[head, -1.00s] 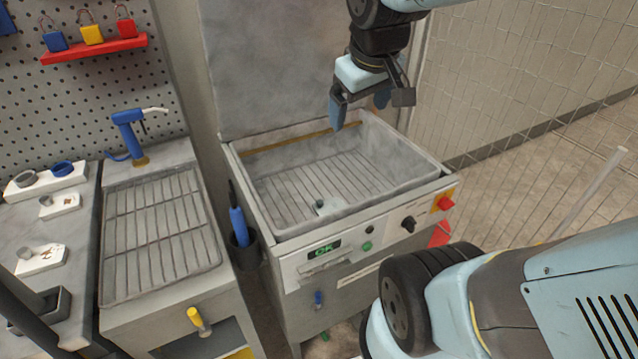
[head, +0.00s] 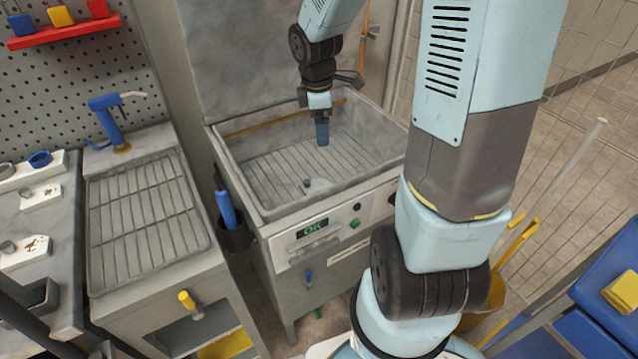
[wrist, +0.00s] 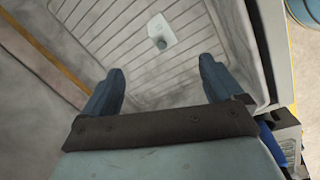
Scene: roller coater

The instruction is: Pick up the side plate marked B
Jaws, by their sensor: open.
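A small pale plate with a dark grey knob (head: 318,186) lies on the slatted floor of the washing basin, near its front. It also shows in the wrist view (wrist: 160,28), beyond my fingertips. I cannot read a letter on it. My gripper (head: 322,136) points down over the basin, behind and above the plate. In the wrist view my gripper (wrist: 157,70) has its two blue fingers wide apart with nothing between them.
The basin (head: 262,200) has raised walls, and its lid (head: 245,60) stands upright behind. To the left are a wire draining rack (head: 145,215) and a bench with white trays (head: 40,195) of small parts.

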